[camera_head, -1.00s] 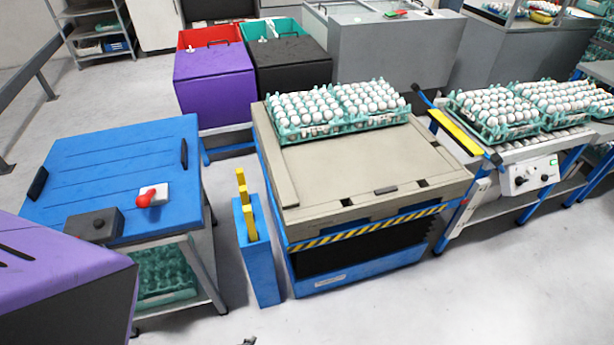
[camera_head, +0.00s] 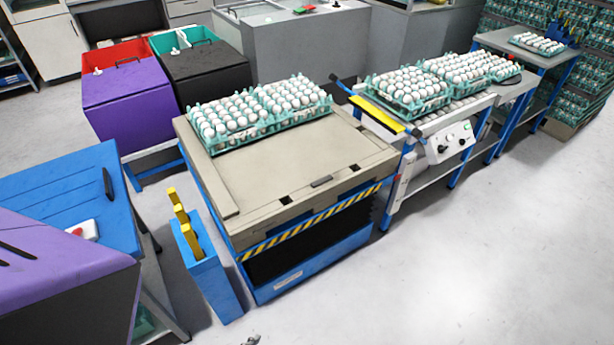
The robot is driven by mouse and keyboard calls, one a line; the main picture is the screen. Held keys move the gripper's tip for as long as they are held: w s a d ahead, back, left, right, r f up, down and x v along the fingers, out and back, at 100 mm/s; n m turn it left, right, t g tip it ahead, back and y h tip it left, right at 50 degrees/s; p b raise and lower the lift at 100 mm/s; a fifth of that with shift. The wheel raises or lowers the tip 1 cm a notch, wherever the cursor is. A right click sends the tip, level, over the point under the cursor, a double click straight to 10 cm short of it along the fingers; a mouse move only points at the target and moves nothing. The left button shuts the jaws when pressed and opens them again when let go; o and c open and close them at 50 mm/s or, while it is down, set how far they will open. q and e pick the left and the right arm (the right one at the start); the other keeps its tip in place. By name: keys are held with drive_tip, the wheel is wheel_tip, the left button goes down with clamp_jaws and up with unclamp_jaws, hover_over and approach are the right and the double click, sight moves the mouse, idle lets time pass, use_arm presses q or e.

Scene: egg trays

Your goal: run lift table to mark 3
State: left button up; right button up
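The lift table (camera_head: 300,180) stands in the middle, with a beige top, a yellow-black striped front edge and a blue base. Egg trays (camera_head: 235,148) full of white eggs sit at the back of its top. A blue post (camera_head: 218,283) with yellow stepped markers (camera_head: 185,222) stands close to its left side. I cannot read mark numbers or tell which marker the top is level with. A white control box (camera_head: 84,231) with a red part lies on the blue table at left, partly hidden. Neither gripper can be made out.
A purple bin (camera_head: 125,100) and a black bin (camera_head: 208,72) stand behind. A roller conveyor (camera_head: 455,112) with egg trays and a white knob panel (camera_head: 450,142) is right of the lift table. Floor at lower right is clear.

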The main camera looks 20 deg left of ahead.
drive_tip(key=shift+s, duration=0.15)
clamp_jaws()
drive_tip(key=shift+s+f, duration=0.2)
drive_tip(key=shift+s, duration=0.3)
drive_tip(key=shift+w+r, duration=0.15)
drive_tip(key=shift+w, duration=0.35)
